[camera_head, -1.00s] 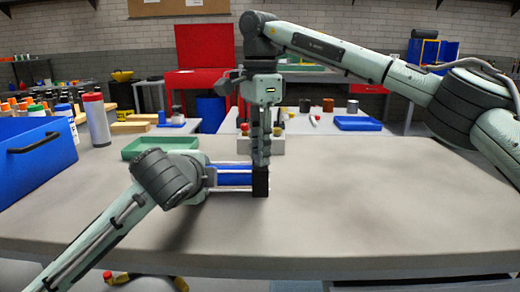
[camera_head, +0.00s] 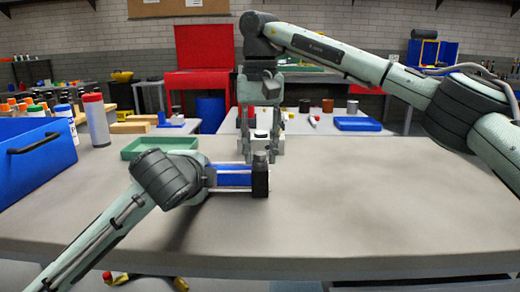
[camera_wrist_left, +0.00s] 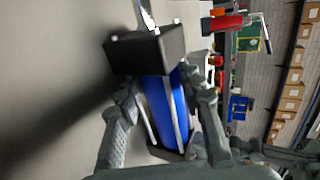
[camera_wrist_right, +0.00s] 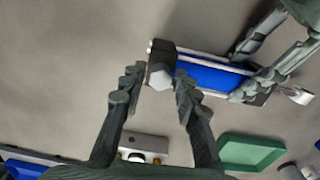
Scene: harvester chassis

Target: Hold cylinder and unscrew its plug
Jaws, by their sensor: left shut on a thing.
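A blue cylinder (camera_head: 232,177) with metal rods and a black end block (camera_head: 260,183) lies level just above or on the table. My left gripper (camera_wrist_left: 165,95) is shut on its blue body, with one finger on each side. The cylinder also shows in the right wrist view (camera_wrist_right: 215,74). A grey plug (camera_head: 260,158) stands up from the black block; it looks six-sided in the right wrist view (camera_wrist_right: 160,78). My right gripper (camera_head: 262,153) points down by the plug with its fingers apart. In the right wrist view the plug appears between the fingertips; contact cannot be told.
A white-grey block (camera_wrist_right: 145,148) sits behind the right gripper. A green tray (camera_head: 160,145) lies behind the left arm. A blue bin (camera_head: 40,147) and a red-capped bottle (camera_head: 96,120) stand at the left. The table's right side is clear.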

